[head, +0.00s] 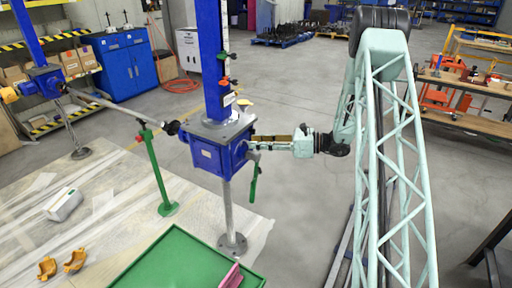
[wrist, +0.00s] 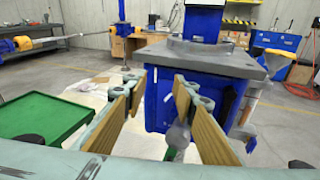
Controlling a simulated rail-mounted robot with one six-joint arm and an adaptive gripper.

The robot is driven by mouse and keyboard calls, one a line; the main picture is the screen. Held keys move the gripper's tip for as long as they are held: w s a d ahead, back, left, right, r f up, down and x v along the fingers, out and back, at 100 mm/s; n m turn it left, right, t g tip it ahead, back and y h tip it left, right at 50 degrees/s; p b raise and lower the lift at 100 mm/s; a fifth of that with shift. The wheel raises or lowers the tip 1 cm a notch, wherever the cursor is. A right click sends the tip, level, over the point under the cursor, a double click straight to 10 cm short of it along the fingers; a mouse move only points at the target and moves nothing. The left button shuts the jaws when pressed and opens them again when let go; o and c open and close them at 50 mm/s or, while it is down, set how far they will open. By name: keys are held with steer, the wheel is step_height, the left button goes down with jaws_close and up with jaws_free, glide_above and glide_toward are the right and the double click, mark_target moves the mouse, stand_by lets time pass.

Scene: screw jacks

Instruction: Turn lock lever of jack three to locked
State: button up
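The nearer blue screw jack (head: 207,156) stands on a grey post; I cannot read a number on it. Its gearbox fills the middle of the wrist view (wrist: 228,100). A green lock lever (head: 254,178) hangs down from the gearbox's right side. In the wrist view its grey hub (wrist: 178,134) shows low between my fingers, with a bit of green below; the rest is hidden. My gripper (head: 258,139) is beside the gearbox, above the lever's handle. Its tan-padded fingers (wrist: 160,84) are spread and hold nothing.
A second blue jack (head: 46,79) stands at the left, joined by a shaft (head: 107,103) to the nearer one. A green stand (head: 157,175) is under the shaft. A green tray (head: 175,262) lies in front.

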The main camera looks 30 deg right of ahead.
steer(key=w+d+f+m+t+h+p, duration=0.1)
steer(key=d+f+m+t+h, duration=0.2)
steer(key=d+f, duration=0.9)
steer(key=d+m+t, duration=0.1)
steer(key=m, duration=0.2)
steer(key=shift+d+t, duration=0.15)
steer(key=shift+t, duration=0.25)
steer(key=shift+w, duration=0.15)
steer(key=shift+b+x, duration=0.5)
steer(key=shift+x, duration=6.3)
steer(key=shift+c, duration=0.2)
jaws_close()
